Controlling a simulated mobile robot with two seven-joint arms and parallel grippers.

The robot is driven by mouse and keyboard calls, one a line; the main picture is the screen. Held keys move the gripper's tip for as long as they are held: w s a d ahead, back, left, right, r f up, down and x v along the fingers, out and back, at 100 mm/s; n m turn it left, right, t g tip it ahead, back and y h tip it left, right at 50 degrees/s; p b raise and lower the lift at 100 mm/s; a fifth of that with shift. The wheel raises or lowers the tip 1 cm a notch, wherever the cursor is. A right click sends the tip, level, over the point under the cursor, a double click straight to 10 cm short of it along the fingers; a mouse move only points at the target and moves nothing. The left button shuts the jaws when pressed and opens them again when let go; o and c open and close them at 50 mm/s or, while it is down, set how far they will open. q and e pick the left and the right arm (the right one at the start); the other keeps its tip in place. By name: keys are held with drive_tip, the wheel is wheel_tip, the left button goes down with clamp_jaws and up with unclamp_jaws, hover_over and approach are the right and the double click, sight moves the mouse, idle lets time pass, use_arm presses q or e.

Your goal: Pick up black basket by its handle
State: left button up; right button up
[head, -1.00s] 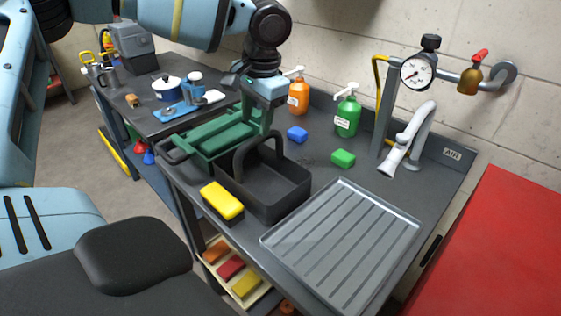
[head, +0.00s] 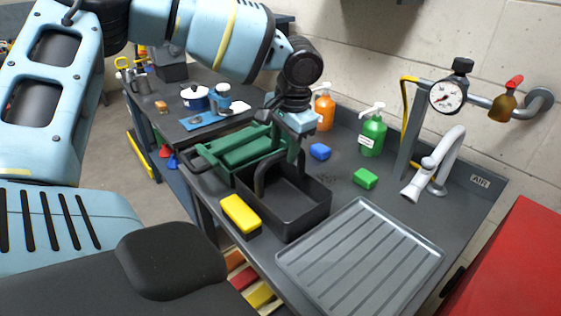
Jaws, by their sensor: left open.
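The black basket (head: 309,218) stands on the dark workbench, with its arched handle (head: 259,178) raised over it. My left gripper (head: 296,156) is open, pointing down above the basket at the upper part of the handle. Its fingers overlap the handle's top in the picture, so I cannot tell whether the handle lies between them or whether they touch it. The arm comes in from the upper left. My right gripper is not in view.
A green toolbox (head: 237,152) sits close behind the basket. A yellow-topped block (head: 240,213) is at its left and a ribbed grey tray (head: 360,258) at its right. Blue (head: 320,151) and green (head: 366,178) blocks, pump bottles (head: 373,136) and a tap (head: 440,160) stand farther back.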

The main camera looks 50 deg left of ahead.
sight(283, 151)
use_arm(q)
drive_tip(key=shift+w+a+f, duration=0.1)
drive_tip(key=shift+a+f, duration=0.1)
drive_tip(key=shift+f, duration=0.65)
drive_tip(key=shift+a+f, duration=0.15)
drive_tip(key=shift+f, duration=0.7)
clamp_jaws()
